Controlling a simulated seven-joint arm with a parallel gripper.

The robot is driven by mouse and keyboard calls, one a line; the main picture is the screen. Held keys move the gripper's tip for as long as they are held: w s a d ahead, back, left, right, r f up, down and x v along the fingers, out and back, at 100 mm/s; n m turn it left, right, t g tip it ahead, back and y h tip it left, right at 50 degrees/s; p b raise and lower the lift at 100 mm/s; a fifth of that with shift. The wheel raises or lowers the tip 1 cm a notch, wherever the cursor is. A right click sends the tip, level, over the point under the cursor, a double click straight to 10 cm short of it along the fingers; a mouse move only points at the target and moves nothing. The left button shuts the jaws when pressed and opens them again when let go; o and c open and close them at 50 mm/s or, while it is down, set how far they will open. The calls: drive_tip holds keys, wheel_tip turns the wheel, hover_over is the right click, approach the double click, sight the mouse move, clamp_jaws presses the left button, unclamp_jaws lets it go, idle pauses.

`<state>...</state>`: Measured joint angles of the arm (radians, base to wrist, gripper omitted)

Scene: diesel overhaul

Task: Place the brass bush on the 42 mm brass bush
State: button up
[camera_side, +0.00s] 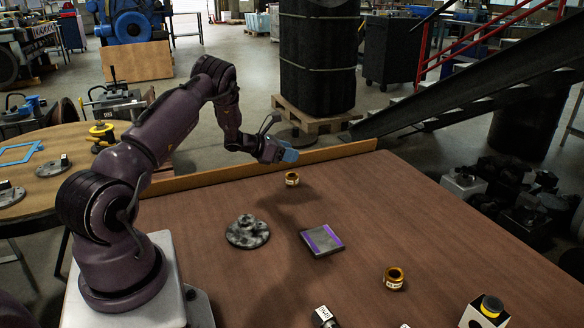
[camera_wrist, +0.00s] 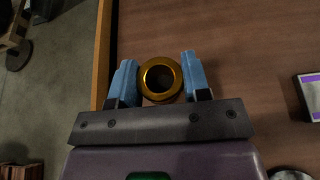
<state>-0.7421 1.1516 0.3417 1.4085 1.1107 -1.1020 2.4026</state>
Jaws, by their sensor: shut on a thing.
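My gripper (camera_wrist: 160,72) is shut on a brass bush (camera_wrist: 145,92), a gold ring seen end-on between the two blue fingers in the wrist view. Another labelled brass bush (camera_side: 394,279) stands nearer the front right. Neither label is readable, so I cannot tell which is the 42 mm one.
A grey flanged part (camera_side: 247,232) and a purple-edged plate (camera_side: 322,240) lie mid-table. A raised wooden edge (camera_side: 220,177) runs along the back. The tabletop between is clear.

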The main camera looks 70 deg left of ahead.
sight(292, 175)
drive_tip(key=w+a+f, duration=0.1)
drive_tip(key=f, duration=0.1)
drive_tip(key=shift+w+a+f, duration=0.35)
drive_tip(key=shift+w, duration=0.05)
drive_tip(key=shift+w+a+f, duration=0.1)
drive_tip(key=shift+w+f, duration=0.05)
drive_tip(key=shift+f, duration=0.75)
drive_tip(key=shift+w+a+f, duration=0.1)
drive_tip(key=shift+f, duration=0.8)
drive_tip(key=shift+f, duration=0.15)
drive_tip(key=o, duration=1.1)
